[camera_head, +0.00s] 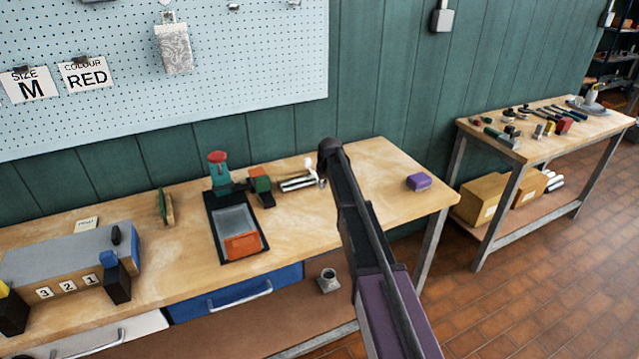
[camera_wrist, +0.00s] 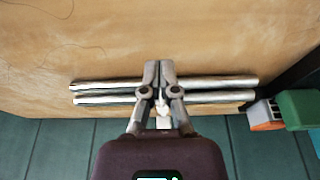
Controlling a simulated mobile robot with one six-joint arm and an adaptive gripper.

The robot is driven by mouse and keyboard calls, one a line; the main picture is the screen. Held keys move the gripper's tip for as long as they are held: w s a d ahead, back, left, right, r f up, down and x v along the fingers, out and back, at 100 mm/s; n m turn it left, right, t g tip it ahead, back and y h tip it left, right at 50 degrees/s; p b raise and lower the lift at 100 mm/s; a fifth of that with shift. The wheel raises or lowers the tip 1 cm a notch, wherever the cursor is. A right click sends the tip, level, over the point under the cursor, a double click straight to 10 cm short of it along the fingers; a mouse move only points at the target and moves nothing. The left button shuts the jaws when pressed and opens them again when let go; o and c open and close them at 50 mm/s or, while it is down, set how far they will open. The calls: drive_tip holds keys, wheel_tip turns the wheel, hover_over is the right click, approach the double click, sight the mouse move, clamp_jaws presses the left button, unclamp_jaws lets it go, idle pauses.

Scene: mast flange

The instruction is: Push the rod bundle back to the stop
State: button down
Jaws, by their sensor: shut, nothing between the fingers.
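The rod bundle (camera_wrist: 215,90) shows in the wrist view as silvery rods lying side by side across the bench top, near its wall-side edge. A small pale piece (camera_wrist: 163,108) shows between the finger bases. I cannot make out which part is the stop.
A green block (camera_wrist: 300,108) and an orange-grey block (camera_wrist: 265,115) stand just beyond the rods' right end in the wrist view. In the head view, a dark tray (camera_head: 236,222) is left of the rods and a purple block (camera_head: 419,182) is to the right.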

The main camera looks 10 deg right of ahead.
drive_tip(key=p+v, duration=0.8)
drive_tip(key=shift+r, duration=0.35)
drive_tip(key=shift+s, duration=0.15)
idle(0.4)
drive_tip(key=s+d+m+g, duration=0.1)
drive_tip(key=s, duration=1.8)
drive_tip(key=s+d+m+g+h, duration=0.1)
drive_tip(key=s+d+m+g, duration=0.1)
drive_tip(key=s, duration=1.7)
drive_tip(key=shift+s+f+m, duration=0.3)
drive_tip(key=shift+s+f, duration=0.05)
